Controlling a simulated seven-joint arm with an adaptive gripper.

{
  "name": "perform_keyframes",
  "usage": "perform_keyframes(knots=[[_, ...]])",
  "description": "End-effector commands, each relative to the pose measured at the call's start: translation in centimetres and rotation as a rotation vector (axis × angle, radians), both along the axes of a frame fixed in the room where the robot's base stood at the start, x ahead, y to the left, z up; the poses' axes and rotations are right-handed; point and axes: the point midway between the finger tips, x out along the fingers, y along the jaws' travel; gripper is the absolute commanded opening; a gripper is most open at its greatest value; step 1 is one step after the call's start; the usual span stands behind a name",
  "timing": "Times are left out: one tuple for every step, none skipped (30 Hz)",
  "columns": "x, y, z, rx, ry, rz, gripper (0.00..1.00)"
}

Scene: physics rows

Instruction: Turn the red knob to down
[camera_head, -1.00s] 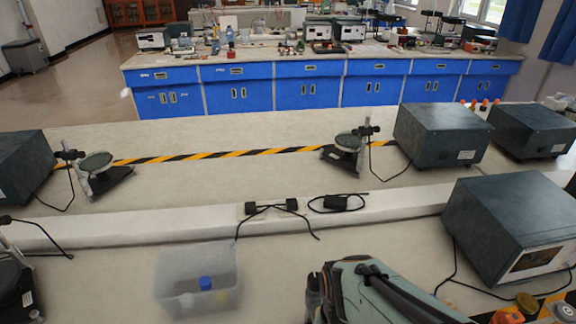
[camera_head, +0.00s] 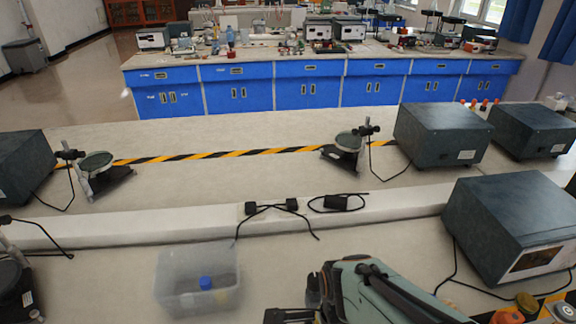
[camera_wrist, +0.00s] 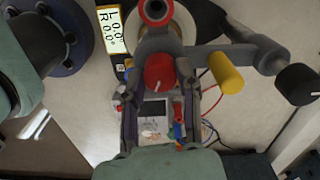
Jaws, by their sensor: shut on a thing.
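The red knob (camera_wrist: 159,70) shows in the wrist view on a grey instrument body, with a small pale mark near its lower edge. My gripper (camera_wrist: 160,84) is shut on the red knob, with one finger on each side of it. In the head view my gripper and arm show at the bottom edge, right of centre, and the red knob is out of sight there.
In the head view a clear bin (camera_head: 172,292) stands left of my arm, and a grey box (camera_head: 510,215) to the right.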

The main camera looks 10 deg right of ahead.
Motion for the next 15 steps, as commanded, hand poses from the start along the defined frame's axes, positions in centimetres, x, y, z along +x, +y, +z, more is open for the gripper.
perform_keyframes(knots=[[-0.03, 0.0, -0.01, 0.0, 0.001, -0.025, 0.0], [-0.03, 0.0, -0.01, 0.0, 0.001, -0.038, 0.0], [-0.03, 0.0, -0.01, 0.0, 0.001, -0.056, 0.0], [-0.03, 0.0, -0.01, 0.0, 0.001, -0.067, 0.0], [-0.02, 0.01, -0.01, 0.0, 0.001, -0.079, 0.0], [-0.02, 0.01, -0.01, 0.0, 0.001, -0.091, 0.0], [-0.02, 0.01, -0.01, 0.0, 0.001, -0.099, 0.0], [-0.02, 0.01, -0.01, 0.0, 0.001, -0.107, 0.0], [-0.02, 0.01, -0.01, 0.0, 0.001, -0.115, 0.0], [-0.02, 0.01, -0.01, 0.0, 0.001, -0.12, 0.0], [-0.02, 0.01, -0.01, 0.0, 0.001, -0.124, 0.0], [-0.02, 0.01, -0.01, 0.0, 0.001, -0.128, 0.0], [-0.02, 0.01, -0.01, 0.0, 0.001, -0.131, 0.0], [-0.02, 0.01, -0.01, 0.0, 0.001, -0.133, 0.0], [-0.02, 0.01, -0.01, 0.0, 0.001, -0.135, 0.0]])
